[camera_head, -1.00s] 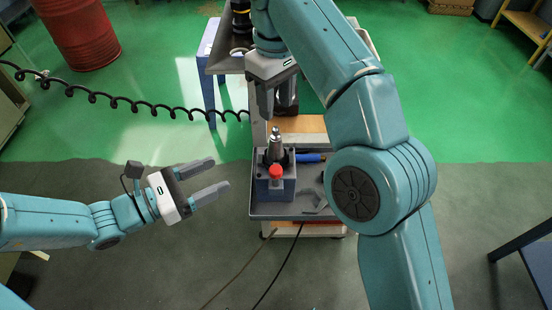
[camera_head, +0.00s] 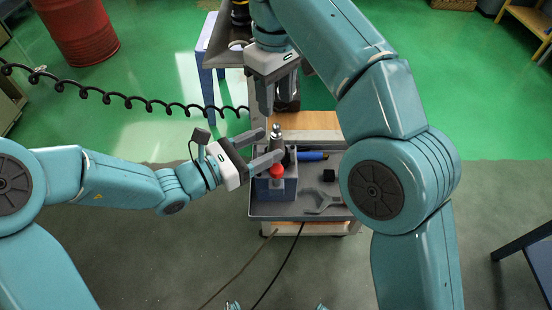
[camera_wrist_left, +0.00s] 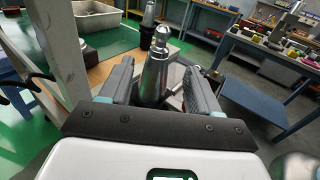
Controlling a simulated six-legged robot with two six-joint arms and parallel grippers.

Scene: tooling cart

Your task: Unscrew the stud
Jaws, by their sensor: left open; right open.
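The stud (camera_head: 276,131) is the bright metal tip on top of a tapered silver holder. The holder stands upright in a blue-grey fixture block (camera_head: 262,188) with a red knob (camera_head: 276,171) on its front. My left gripper (camera_head: 271,144) is open, with its fingers reaching in from the left at the holder's upper part. In the left wrist view the stud (camera_wrist_left: 159,45) rises between the two fingers (camera_wrist_left: 160,85), with space visible on both sides. My right gripper (camera_head: 278,105) is open, points down and hangs above and behind the stud in the head view.
The fixture stands on the cart's grey tray (camera_head: 285,211). To its right lie a blue-handled tool (camera_head: 313,156), a small black cube (camera_head: 328,175) and a grey wrench (camera_head: 323,201). A coiled black cable (camera_head: 135,100) hangs at the left. A second tapered holder (camera_wrist_left: 150,14) stands behind.

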